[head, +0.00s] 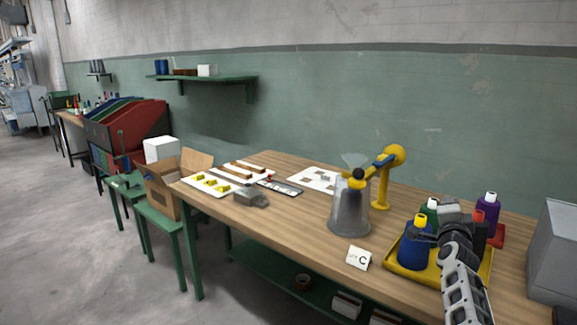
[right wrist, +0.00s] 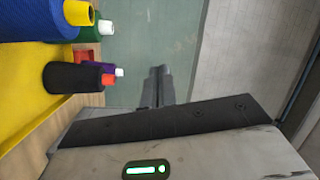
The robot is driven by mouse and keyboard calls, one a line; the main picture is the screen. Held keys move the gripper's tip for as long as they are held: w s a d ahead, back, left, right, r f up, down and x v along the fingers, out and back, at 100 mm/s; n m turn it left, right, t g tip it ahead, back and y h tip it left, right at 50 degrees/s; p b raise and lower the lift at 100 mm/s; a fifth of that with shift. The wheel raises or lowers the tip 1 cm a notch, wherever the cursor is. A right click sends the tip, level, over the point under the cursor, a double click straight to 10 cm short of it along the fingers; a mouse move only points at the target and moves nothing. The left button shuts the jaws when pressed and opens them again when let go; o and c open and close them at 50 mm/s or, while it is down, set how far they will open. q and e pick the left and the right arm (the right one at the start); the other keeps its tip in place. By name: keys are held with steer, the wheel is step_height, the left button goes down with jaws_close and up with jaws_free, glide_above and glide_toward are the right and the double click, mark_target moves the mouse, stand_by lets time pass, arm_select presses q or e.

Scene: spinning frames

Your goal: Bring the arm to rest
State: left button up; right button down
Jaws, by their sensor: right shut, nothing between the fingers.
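My right arm comes in from the bottom right in the head view. Its right gripper (head: 450,207) is over the yellow tray (head: 481,274) of thread cones, and the fingers point toward the wall. In the right wrist view its fingers (right wrist: 155,86) are together with nothing between them. The blue cone (head: 416,249) stands left of my wrist, and the purple cone (head: 488,210) stands to the right. The wrist hides part of the tray and cones; I cannot tell whether it touches any. My left gripper is not in view.
The wooden bench (head: 300,235) holds a grey cone-shaped vessel (head: 349,212) by a yellow stand (head: 382,185), a "C" card (head: 359,258) and a small grey object (head: 251,198). A grey box (head: 555,250) stands at the right end. An open carton (head: 160,190) sits left of the bench.

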steer(key=s+d+r+g+h, duration=0.1)
steer(key=s+d+r+h, duration=0.3)
steer(key=d, duration=0.7)
steer(key=s+d+r+h, duration=0.1)
steer(key=s+d+r, duration=0.5)
steer(key=d, duration=0.4)
steer(key=s+d+r+g+h, duration=0.1)
steer(key=s+d+r+h, duration=0.3)
steer(key=d, duration=0.7)
steer(key=s+a+f+n+g+y, duration=0.1)
steer(key=s+a+f+n+y, duration=0.2)
steer(key=a+f+n+y, duration=0.65)
steer(key=s+a+f+n+y, duration=0.4)
steer(key=a+f+n, duration=0.6)
steer(key=a+f, duration=0.8)
steer(key=s+a+f+n+g+y, duration=0.2)
steer(key=s+a+f+n+g, duration=0.1)
steer(key=s+a+f, duration=0.65)
steer(key=s+a+f+n+g+y, duration=0.3)
steer(key=s+a+f, duration=0.4)
steer(key=s, duration=0.5)
steer(key=a+m+t, duration=0.1)
steer(key=a+m, duration=0.4)
steer(key=a, duration=0.6)
steer(key=shift+s+a+r, duration=0.15)
steer(key=shift+s+a, duration=0.15)
steer(key=shift+s, duration=0.05)
